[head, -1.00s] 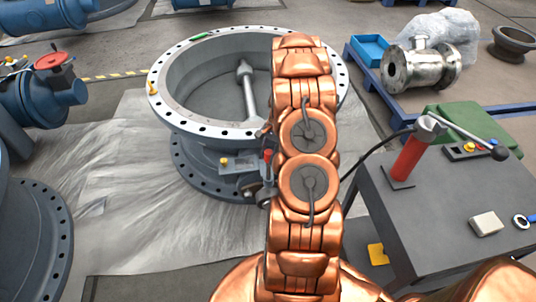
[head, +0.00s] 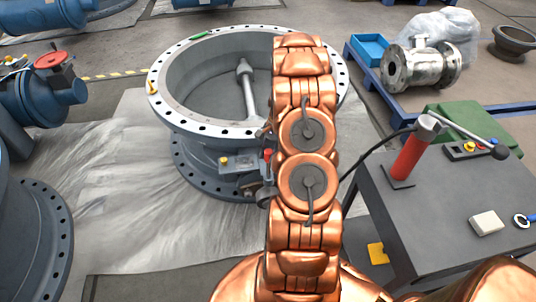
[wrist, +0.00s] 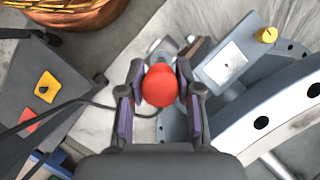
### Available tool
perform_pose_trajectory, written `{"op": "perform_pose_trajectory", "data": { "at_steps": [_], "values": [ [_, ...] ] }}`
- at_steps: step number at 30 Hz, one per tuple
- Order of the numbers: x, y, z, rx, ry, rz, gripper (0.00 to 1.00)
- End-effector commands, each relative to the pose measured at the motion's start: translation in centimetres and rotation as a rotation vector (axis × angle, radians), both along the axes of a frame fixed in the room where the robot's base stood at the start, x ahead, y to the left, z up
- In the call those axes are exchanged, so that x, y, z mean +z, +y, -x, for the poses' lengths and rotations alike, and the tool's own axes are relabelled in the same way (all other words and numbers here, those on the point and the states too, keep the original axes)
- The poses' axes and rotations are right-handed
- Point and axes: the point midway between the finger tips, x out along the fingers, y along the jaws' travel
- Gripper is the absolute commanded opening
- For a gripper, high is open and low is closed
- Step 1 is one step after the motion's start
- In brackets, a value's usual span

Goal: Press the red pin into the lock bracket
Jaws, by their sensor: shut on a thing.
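The red pin (wrist: 160,87) shows its rounded red head in the wrist view. My gripper (wrist: 160,76) is shut on it, with one finger on each side of the head. The pin's lower part is hidden under the head. In the head view a small red spot of the pin (head: 267,155) shows beside my copper arm, which hides most of the gripper. The grey lock bracket (head: 238,166) juts from the valve's side; a bracket plate also shows in the wrist view (wrist: 226,63), right of the pin. I cannot tell how deep the pin sits.
The large grey butterfly valve (head: 190,128) stands on plastic sheeting behind my arm. A yellow knob (wrist: 266,35) stands up near the bracket. A grey cart (head: 440,215) with a red cylinder (head: 408,158) and lever is at the right, with a black cable beside it.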

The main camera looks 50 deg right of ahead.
Motion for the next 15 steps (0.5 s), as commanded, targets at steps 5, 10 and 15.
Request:
{"op": "perform_pose_trajectory", "data": {
  "at_steps": [5,10,15],
  "values": [
    [-0.5,0.0,0.0,0.000,0.000,-0.001,0.00],
    [-0.9,0.0,0.0,0.001,0.000,-0.001,0.00],
    [-1.3,0.0,0.0,0.001,0.001,-0.001,0.00]
  ]
}}
